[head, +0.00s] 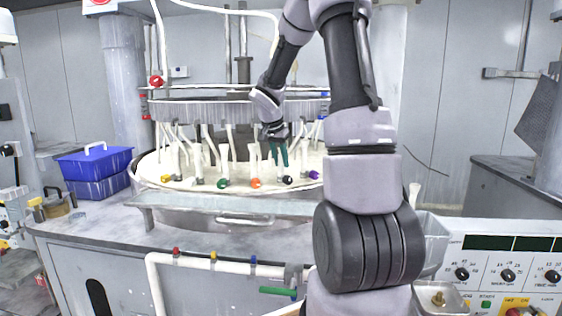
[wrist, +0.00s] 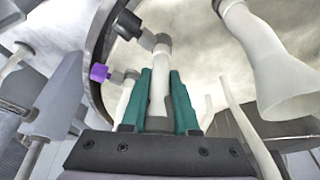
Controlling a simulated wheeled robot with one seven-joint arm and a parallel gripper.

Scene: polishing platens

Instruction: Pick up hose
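My gripper (head: 280,158) has teal fingers and reaches down among the hoses at the front of the round machine (head: 232,112). In the wrist view my gripper (wrist: 159,85) has one finger on each side of a white hose (wrist: 159,92). The fingers are very close to this hose, but I cannot tell whether they press on it. The hose's upper end joins a grey elbow with a black knob (wrist: 128,24). The black knob (head: 288,180) also shows just below the fingers in the head view. A purple knob (wrist: 99,72) sits on a neighbouring fitting.
Other white hoses hang close around, with orange (head: 256,183), green (head: 223,183) and yellow (head: 167,179) knobs. A wide white hose (wrist: 285,75) is right of my fingers. Blue bins (head: 95,170) stand left, and a control panel (head: 508,262) stands at the front right.

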